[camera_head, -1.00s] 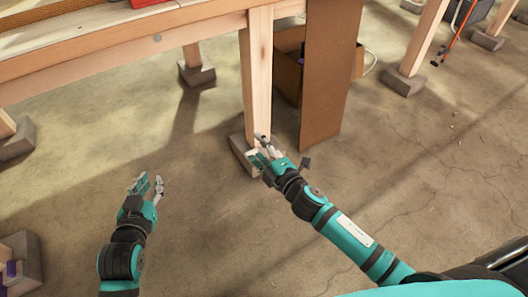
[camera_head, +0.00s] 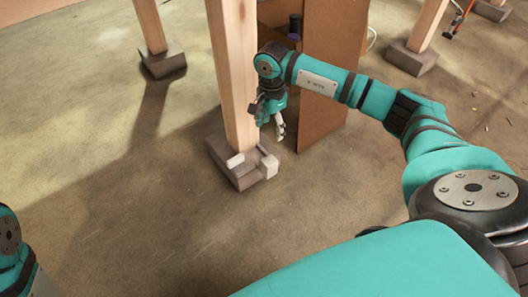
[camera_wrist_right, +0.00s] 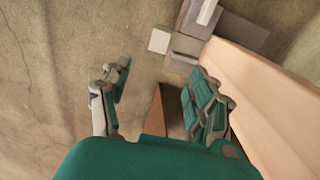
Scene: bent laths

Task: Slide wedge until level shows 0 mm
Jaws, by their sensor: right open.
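A pale wooden post (camera_head: 233,75) stands on a grey block (camera_head: 222,148) on the floor. Two small whitish pieces, a left one (camera_head: 235,161) and a right one (camera_head: 268,166), are at the foot of the post; I cannot tell which is the wedge. My right gripper (camera_head: 272,128) is open and empty, just right of the post and above the block. In the right wrist view its fingers (camera_wrist_right: 160,98) are spread, with the post (camera_wrist_right: 270,90) on the right and a whitish piece (camera_wrist_right: 160,40) beyond them. No level reading is visible. My left gripper is out of view.
A tall brown cardboard panel (camera_head: 335,70) stands close behind my right gripper, with an open box beside it. Other posts on grey blocks stand at the back left (camera_head: 163,62) and back right (camera_head: 411,58). The concrete floor left of the post is clear.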

